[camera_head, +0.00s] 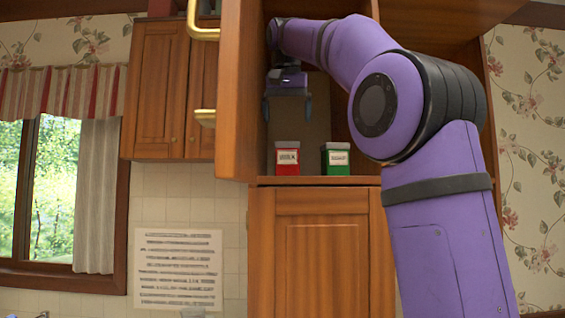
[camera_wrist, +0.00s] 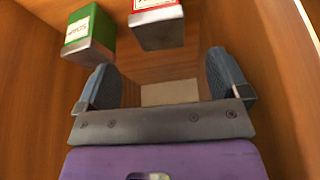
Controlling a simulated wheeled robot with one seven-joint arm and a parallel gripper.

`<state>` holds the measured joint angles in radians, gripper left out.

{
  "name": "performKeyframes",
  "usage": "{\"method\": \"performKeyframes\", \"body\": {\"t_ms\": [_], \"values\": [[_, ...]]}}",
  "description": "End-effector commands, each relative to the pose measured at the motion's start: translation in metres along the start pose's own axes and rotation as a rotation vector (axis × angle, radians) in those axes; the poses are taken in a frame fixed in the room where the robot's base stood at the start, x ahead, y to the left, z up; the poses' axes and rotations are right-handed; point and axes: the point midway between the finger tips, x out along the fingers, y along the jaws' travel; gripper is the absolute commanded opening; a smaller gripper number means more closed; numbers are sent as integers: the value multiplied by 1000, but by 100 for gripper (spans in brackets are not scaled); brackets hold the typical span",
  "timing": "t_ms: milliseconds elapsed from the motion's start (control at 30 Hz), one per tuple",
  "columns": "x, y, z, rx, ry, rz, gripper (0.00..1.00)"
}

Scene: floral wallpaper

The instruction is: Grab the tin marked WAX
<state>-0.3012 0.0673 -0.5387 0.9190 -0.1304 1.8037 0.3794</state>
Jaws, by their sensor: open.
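A red tin (camera_head: 288,161) with a white label stands upright on the cabinet shelf; its lettering is small and blurred but looks like WAX. In the wrist view the red tin (camera_wrist: 158,30) is at the top centre, partly cut off by the frame edge. My gripper (camera_head: 287,108) points down inside the cabinet, above the red tin and apart from it. In the wrist view my gripper (camera_wrist: 164,86) has its two fingers wide apart with nothing between them.
A green tin (camera_head: 337,159), whose label seems to read SOAP, stands right of the red one with a gap between; it also shows in the wrist view (camera_wrist: 88,38). The open cabinet door (camera_head: 240,90) and the shelf's side walls bound the space.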

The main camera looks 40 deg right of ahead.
Motion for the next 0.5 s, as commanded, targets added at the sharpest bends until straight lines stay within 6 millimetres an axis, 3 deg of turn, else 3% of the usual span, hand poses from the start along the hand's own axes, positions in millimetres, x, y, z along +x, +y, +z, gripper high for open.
{"method": "performKeyframes", "body": {"t_ms": [300,500], "values": [[42,0,0,-1,-2,0,94],[53,0,0,-1,0,0,94]]}}
